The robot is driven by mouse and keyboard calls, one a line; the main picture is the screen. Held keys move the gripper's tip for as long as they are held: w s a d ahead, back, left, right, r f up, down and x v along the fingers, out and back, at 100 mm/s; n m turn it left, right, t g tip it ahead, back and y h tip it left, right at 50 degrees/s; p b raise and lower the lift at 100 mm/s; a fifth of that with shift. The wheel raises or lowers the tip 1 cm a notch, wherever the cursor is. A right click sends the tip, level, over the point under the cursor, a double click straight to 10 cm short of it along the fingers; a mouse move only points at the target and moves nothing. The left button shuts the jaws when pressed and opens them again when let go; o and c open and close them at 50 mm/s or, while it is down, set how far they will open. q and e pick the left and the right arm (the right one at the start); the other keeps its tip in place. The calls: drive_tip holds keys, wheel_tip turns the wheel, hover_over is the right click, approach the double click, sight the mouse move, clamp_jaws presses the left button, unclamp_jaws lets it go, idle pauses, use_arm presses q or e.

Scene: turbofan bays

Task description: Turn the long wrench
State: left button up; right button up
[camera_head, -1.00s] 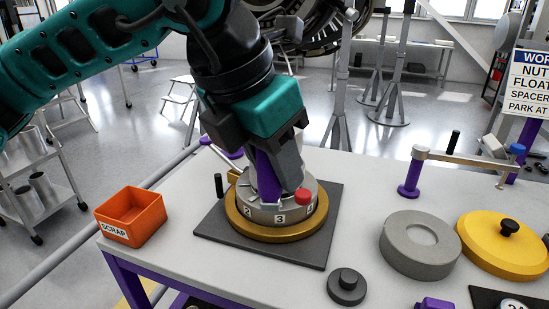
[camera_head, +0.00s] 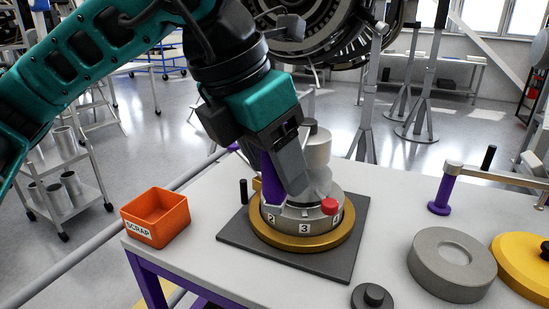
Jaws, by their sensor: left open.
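A grey bar on a purple post (camera_head: 440,190) with an upright black grip (camera_head: 488,158) stands at the right edge and runs out of the picture; I cannot tell whether it is the long wrench. My left gripper (camera_head: 288,192) is open, pointing down at the near-left side of a round numbered grey fixture (camera_head: 304,226) in a gold ring (camera_head: 300,243). Its fingers cover part of the fixture, and I cannot tell whether they touch it. A grey cylinder with a dark top (camera_head: 317,150) rises behind the fingers. A red knob (camera_head: 329,206) sits on the fixture's rim.
The fixture stands on a dark square plate (camera_head: 345,262) on the pale table. An orange scrap bin (camera_head: 155,218) is at the left. A black pin (camera_head: 243,191), a grey disc (camera_head: 452,265), a yellow disc (camera_head: 525,262) and a small dark knob (camera_head: 373,298) stand around it.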

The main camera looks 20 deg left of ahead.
use_arm(q)
drive_tip(key=v, duration=1.3)
drive_tip(key=shift+p, duration=0.45)
drive_tip(key=shift+c, duration=0.4)
